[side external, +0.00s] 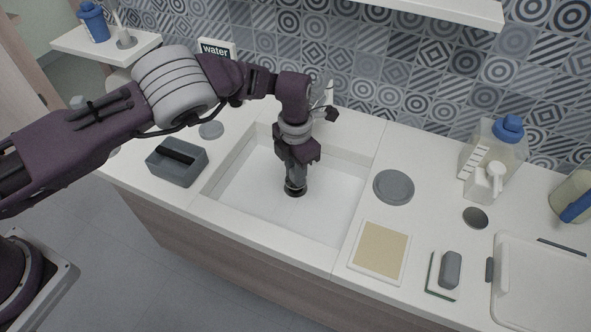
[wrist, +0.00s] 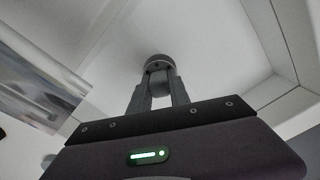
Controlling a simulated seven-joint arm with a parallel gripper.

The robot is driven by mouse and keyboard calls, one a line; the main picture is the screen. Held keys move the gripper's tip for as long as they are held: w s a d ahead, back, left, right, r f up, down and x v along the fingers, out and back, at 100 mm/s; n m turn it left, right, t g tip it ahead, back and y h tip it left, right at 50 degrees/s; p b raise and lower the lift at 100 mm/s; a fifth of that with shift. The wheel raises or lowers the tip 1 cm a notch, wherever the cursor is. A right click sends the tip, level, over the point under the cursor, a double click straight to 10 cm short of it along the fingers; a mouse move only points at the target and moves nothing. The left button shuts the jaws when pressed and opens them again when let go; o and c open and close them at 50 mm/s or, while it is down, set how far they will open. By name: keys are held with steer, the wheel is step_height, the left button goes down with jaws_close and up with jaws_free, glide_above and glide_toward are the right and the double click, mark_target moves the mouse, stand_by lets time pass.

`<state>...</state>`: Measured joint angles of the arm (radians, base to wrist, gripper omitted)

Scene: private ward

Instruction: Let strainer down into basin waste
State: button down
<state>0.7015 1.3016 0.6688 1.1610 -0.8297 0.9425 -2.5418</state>
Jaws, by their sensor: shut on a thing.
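The white basin (side external: 335,208) is sunk in the counter, and its pale floor also fills much of the wrist view (wrist: 205,30). My gripper (side external: 294,180) points down inside the basin. In the wrist view its two fingers (wrist: 158,88) are shut on the strainer (wrist: 158,63), a small dark grey round piece with a knob-like stem. In the side view the dark round strainer (side external: 295,190) shows just below the fingertips, close to the basin floor. The basin waste cannot be made out apart from it. I cannot tell whether the strainer touches the floor.
A grey caddy (side external: 177,162) stands left of the basin. To the right are a grey round disc (side external: 394,187), a framed tan pad (side external: 379,251), a grey block on a small tray (side external: 450,270) and a blue-capped jug (side external: 497,150). The faucet (side external: 328,98) is behind my gripper.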

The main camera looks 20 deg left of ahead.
steer(key=shift+f, duration=0.75)
steer(key=shift+f, duration=0.55)
steer(key=c, duration=1.1)
jaws_free()
steer(key=shift+c, duration=0.2)
step_height(320, 180, up, 11)
steer(key=shift+r, duration=0.1)
